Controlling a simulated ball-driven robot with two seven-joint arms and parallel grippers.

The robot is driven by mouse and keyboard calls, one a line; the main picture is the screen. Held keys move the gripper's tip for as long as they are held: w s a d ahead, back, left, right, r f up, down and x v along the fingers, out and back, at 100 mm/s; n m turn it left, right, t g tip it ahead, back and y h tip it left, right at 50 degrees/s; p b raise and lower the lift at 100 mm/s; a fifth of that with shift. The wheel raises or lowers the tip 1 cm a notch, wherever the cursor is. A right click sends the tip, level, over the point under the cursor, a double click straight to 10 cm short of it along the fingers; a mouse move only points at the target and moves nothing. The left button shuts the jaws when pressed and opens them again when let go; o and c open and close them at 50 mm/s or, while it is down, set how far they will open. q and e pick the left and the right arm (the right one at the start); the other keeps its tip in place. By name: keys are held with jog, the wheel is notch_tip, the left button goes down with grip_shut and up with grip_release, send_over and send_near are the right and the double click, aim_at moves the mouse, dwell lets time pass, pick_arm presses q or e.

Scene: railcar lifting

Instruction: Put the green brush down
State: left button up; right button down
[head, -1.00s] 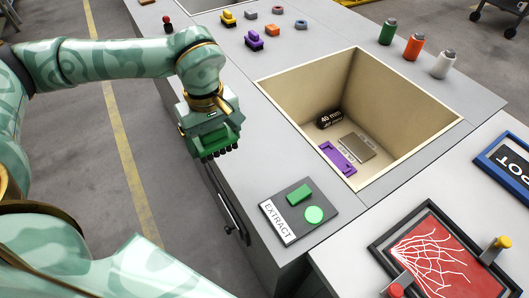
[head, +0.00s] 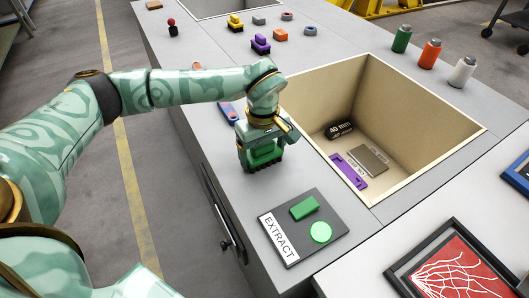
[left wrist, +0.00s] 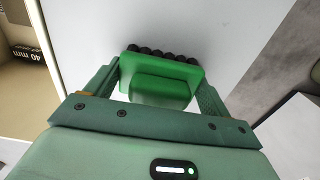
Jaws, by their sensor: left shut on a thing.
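The green brush (head: 262,153) has a green block body with a row of dark bristles along its lower edge. My left gripper (head: 258,150) is shut on the brush, its fingers on either side of it. In the head view the brush is over the grey bench top (head: 205,130), left of the bin; I cannot tell whether the bristles touch the surface. The left wrist view shows the brush (left wrist: 160,78) between both fingers, bristles facing the grey surface. My right gripper is not in view.
The EXTRACT panel (head: 335,210) lies in front of the brush. A blue tool (head: 228,112) lies just behind the gripper.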

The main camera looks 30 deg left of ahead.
pick_arm(q)
jog(key=shift+r, duration=0.1)
jog(key=shift+c, duration=0.3)
jog(key=o, duration=0.9)
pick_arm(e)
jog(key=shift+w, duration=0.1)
pick_arm(q)
notch_tip(320, 180, up, 12)
jog(key=p, duration=0.4)
jog(key=shift+p, duration=0.4)
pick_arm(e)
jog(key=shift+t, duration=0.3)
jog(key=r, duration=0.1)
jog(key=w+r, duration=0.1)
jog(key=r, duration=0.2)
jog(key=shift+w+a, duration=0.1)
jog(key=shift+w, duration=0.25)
